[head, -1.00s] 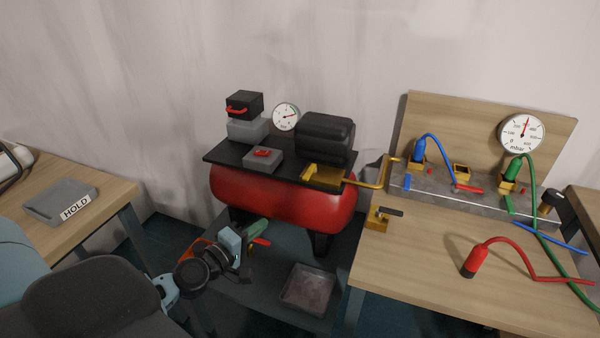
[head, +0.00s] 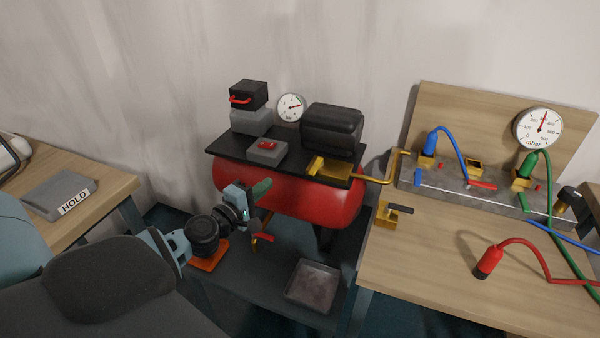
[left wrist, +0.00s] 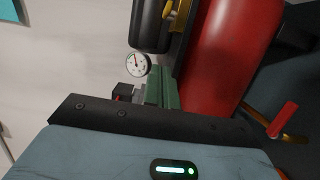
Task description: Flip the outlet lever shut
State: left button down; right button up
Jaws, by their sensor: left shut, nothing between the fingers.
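The lever points right. A red lever (head: 262,237) on a brass pipe is low under the red compressor tank (head: 310,203); it also shows in the left wrist view (left wrist: 283,120). I cannot tell from labels which is the outlet lever. My left gripper (head: 262,187), with green fingers, is shut and empty in front of the tank's left part, above the red lever. Its fingers (left wrist: 162,85) also show in the left wrist view. My right gripper is out of view.
A grey tray (head: 313,285) lies on the low dark shelf, beside an orange piece (head: 208,258). A gauge (head: 291,107) and black motor housing (head: 332,128) sit above the tank. The right bench (head: 440,260) carries a manifold (head: 460,190) and coloured hoses.

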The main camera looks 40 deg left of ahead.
aim_at(316, 167)
pick_arm(q)
jog(key=shift+w+d, duration=0.7)
jog(key=shift+w, duration=1)
jog(key=shift+w+d, duration=0.65)
jog(key=shift+w, duration=1.05)
jog(key=shift+w+d, duration=0.7)
jog(key=shift+w, duration=1)
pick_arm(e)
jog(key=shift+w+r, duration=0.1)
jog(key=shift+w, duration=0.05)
pick_arm(q)
jog(key=shift+d, duration=0.1)
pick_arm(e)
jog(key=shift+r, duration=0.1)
